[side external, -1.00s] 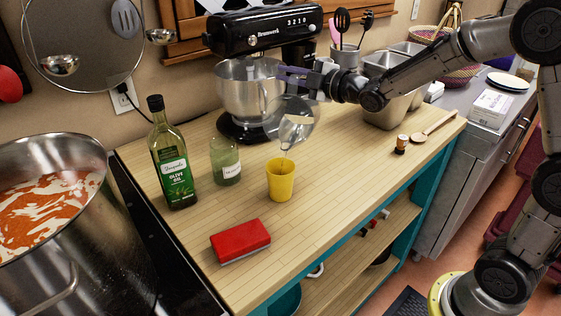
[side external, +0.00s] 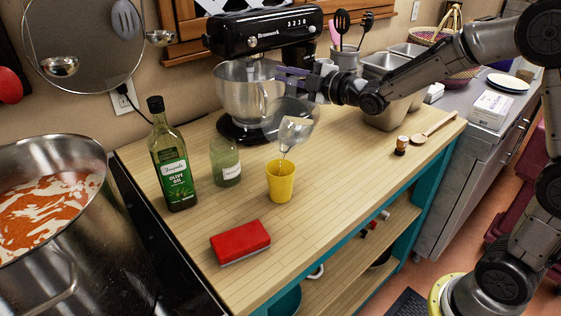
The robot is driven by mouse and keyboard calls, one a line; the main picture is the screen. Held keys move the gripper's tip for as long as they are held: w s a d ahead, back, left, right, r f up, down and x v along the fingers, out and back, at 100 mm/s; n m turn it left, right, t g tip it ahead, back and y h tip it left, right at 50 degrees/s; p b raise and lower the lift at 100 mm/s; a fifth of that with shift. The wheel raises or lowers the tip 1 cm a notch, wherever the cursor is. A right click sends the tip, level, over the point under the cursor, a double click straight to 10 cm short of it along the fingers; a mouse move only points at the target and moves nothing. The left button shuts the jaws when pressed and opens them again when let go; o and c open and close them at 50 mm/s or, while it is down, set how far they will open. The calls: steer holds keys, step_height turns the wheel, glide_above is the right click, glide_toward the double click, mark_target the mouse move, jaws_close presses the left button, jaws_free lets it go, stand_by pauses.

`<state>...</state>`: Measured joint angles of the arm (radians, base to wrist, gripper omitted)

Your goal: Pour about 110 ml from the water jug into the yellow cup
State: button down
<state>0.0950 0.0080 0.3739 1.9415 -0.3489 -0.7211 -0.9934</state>
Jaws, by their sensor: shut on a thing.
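The yellow cup (side external: 281,184) stands upright on the wooden counter (side external: 330,190). The clear water jug (side external: 293,128) is tilted above and slightly right of the cup, with its mouth down toward it. A thin stream of water (side external: 283,154) runs from the jug toward the cup's opening. My gripper (side external: 304,78) is shut on the jug, at its upper side in the picture. The fingers overlap the mixer bowl behind, so the exact grip is hard to see. The water level inside the cup is hidden by its wall.
A green jar (side external: 226,164) and an olive oil bottle (side external: 172,160) stand left of the cup. A red sponge (side external: 240,241) lies in front. The stand mixer with its steel bowl (side external: 246,95) is close behind the jug.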

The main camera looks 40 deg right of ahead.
mark_target(296, 111)
steer(key=shift+s+a+r+n, duration=0.3)
steer(key=shift+s+a+r, duration=0.1)
steer(key=shift+a, duration=0.25)
stand_by(0.6)
steer(key=d+f, duration=0.1)
steer(key=w+d+f+m, duration=0.2)
steer(key=d, duration=0.1)
steer(key=shift+w+g, duration=0.15)
steer(key=shift+g, duration=0.25)
steer(key=shift+w+d+f+m, duration=0.2)
steer(key=shift+d+f+m, duration=0.1)
steer(key=shift+f+m, duration=0.15)
steer(key=shift+w+d+f+m, duration=0.15)
steer(key=shift+d+f+m, duration=0.15)
steer(key=shift+f+m, duration=0.15)
steer(key=shift+w+d+f+g, duration=0.1)
steer(key=shift+d+f+g, duration=0.1)
steer(key=shift+g, duration=0.1)
steer(key=shift+m, duration=0.3)
stand_by(0.6)
